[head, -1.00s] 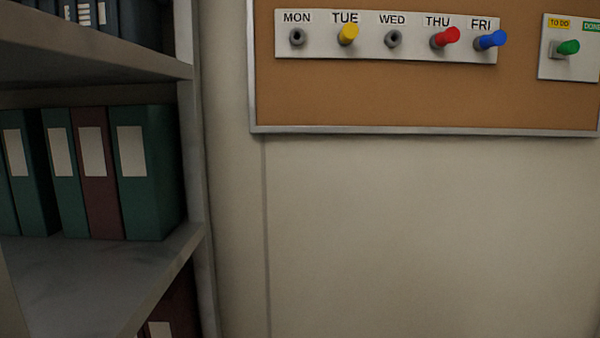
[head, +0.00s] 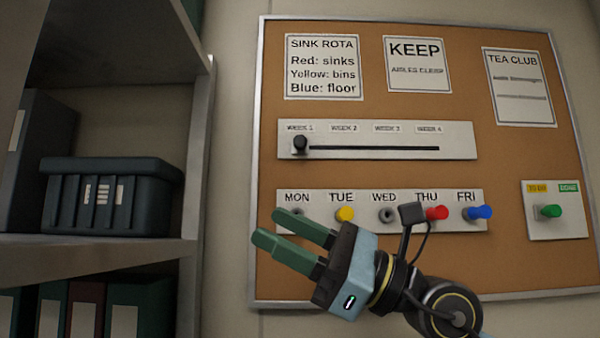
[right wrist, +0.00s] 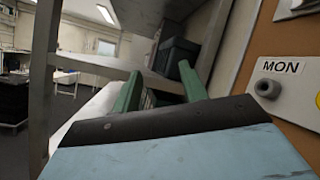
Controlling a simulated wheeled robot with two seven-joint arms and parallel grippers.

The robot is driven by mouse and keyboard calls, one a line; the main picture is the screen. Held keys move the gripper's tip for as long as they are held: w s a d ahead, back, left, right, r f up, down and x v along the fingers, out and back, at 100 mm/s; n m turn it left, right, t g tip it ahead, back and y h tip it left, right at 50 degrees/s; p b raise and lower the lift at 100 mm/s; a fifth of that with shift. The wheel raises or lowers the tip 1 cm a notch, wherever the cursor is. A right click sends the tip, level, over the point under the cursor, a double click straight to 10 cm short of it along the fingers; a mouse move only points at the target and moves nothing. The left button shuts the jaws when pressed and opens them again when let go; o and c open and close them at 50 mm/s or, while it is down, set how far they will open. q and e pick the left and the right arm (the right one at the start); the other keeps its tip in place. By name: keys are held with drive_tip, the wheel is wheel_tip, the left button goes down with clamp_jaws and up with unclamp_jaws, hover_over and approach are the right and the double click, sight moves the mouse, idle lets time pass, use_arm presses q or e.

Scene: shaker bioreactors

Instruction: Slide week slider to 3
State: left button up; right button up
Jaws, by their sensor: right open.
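The week slider's black knob (head: 300,144) is at the left end of its dark slot, under the WEEK 1 label. The white slider plate (head: 460,142) carries labels WEEK 1 to WEEK 4, with WEEK 3 (head: 387,128) right of the middle. My right gripper (head: 264,227) is open and empty in the head view, below and left of the knob, in front of the MON end of the day strip. Its green fingers point left. The right wrist view shows the same open fingers (right wrist: 160,85) with nothing between them. My left gripper is not in view.
The day strip (head: 318,222) has yellow, red and blue pegs and an empty MON socket (right wrist: 267,89). A small plate with a green peg (head: 550,211) is at right. Paper notices hang above. A metal shelf (head: 190,150) with a dark crate (head: 110,195) stands at left.

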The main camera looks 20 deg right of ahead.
wheel_tip(320, 180, up, 5)
drive_tip(key=d+n+t+h, duration=0.2)
drive_tip(key=n+t+h, duration=0.1)
drive_tip(key=h, duration=0.2)
drive_tip(key=m+t+h, duration=0.2)
drive_tip(key=t+h, duration=0.4)
drive_tip(key=h, duration=0.1)
approach(306, 143)
drive_tip(key=p+x, duration=0.5)
drive_tip(key=x, duration=0.6)
drive_tip(key=shift+w+a+r, duration=0.1)
drive_tip(key=shift+w, duration=0.05)
clamp_jaws()
